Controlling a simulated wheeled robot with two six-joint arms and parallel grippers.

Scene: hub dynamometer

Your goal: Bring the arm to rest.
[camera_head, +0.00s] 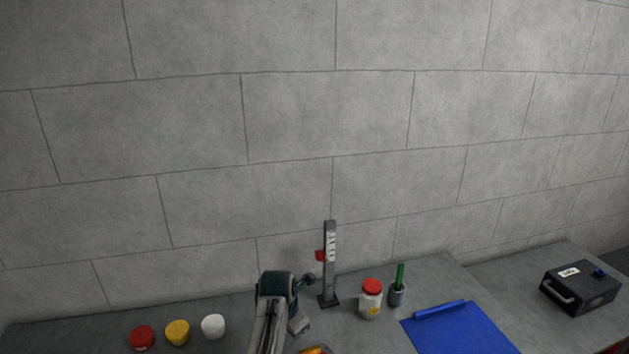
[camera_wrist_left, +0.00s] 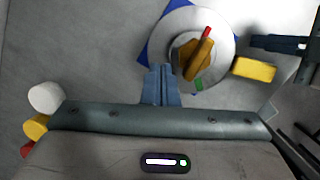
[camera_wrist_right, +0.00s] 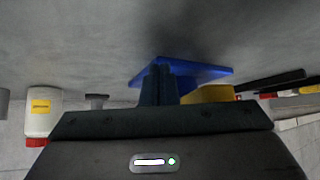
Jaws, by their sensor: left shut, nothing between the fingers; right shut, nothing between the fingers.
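One of my arms rises at the bottom centre of the head view; its gripper cannot be made out there. In the left wrist view my left gripper (camera_wrist_left: 161,84) is shut and empty, beside a round grey dial (camera_wrist_left: 222,22) on a blue base. The dial has an orange knob (camera_wrist_left: 188,58) with a red pointer, and a green mark. In the right wrist view my right gripper (camera_wrist_right: 159,84) is shut and empty, in front of a blue piece (camera_wrist_right: 205,73) and a yellow block (camera_wrist_right: 212,94). The yellow block also shows beside the dial in the left wrist view (camera_wrist_left: 254,69).
Red (camera_head: 142,337), yellow (camera_head: 177,332) and white (camera_head: 213,326) pieces stand at left. An upright gauge (camera_head: 329,265), a red-lidded jar (camera_head: 370,302), a cup (camera_head: 396,295) with a green stick, a blue clipboard (camera_head: 460,332) and a black case (camera_head: 580,288) stand rightward. A block wall stands behind.

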